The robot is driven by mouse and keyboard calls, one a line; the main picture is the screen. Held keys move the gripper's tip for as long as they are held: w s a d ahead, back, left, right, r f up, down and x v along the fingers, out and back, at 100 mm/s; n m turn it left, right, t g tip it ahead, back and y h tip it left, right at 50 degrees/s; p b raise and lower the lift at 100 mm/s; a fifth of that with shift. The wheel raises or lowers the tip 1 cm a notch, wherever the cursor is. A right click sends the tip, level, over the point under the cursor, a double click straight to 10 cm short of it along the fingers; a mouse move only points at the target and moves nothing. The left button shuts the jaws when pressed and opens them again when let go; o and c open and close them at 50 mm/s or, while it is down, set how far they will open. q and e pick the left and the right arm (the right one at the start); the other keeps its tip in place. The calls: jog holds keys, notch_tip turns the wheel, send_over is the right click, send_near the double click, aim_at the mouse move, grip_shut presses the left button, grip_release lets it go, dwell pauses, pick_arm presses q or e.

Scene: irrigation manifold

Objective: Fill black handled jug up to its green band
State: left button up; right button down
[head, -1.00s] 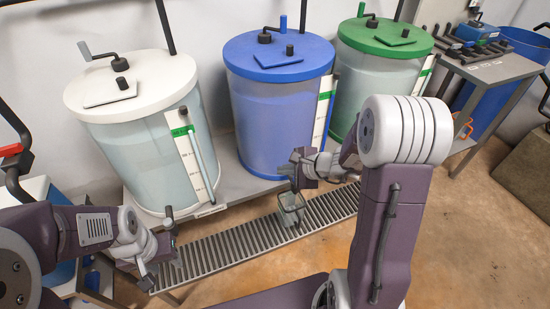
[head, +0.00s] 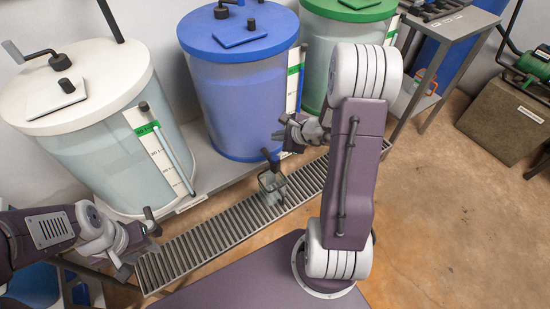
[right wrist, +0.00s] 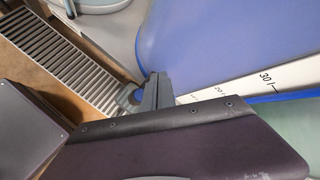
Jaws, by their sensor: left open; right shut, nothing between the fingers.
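A small clear, grey-tinted jug (head: 272,188) stands on the slatted grate in front of the blue tank (head: 240,95). A dark upright piece (head: 270,158) shows at its top; I cannot tell whether it is the jug's handle or a tap. No green band on the jug or water level in it can be made out. My right gripper (head: 281,134) is shut and empty, above and behind the jug. Its fingers (right wrist: 155,92) also show in the right wrist view, partly covering a pale rounded thing. My left gripper (head: 141,240) is open and empty by the grate's left end.
A white-lidded tank (head: 80,85) stands left and a green-lidded tank (head: 348,10) right. Scale strips with green marks (head: 160,150) run down the tank fronts. The slatted grate (head: 215,235) runs along their bench. The floor at right is clear up to a stone-like block (head: 505,118).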

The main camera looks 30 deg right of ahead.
aim_at(277, 160)
notch_tip(277, 160, down, 8)
jog(key=b, duration=0.6)
jog(key=shift+f, duration=0.1)
jog(key=shift+f+b, duration=0.15)
jog(key=shift+b, duration=0.15)
dwell(1.3)
jog(key=shift+f+b, duration=0.4)
jog(key=shift+b, duration=0.25)
jog(key=shift+f+b, duration=0.6)
jog(key=shift+b, duration=0.15)
dwell(3.9)
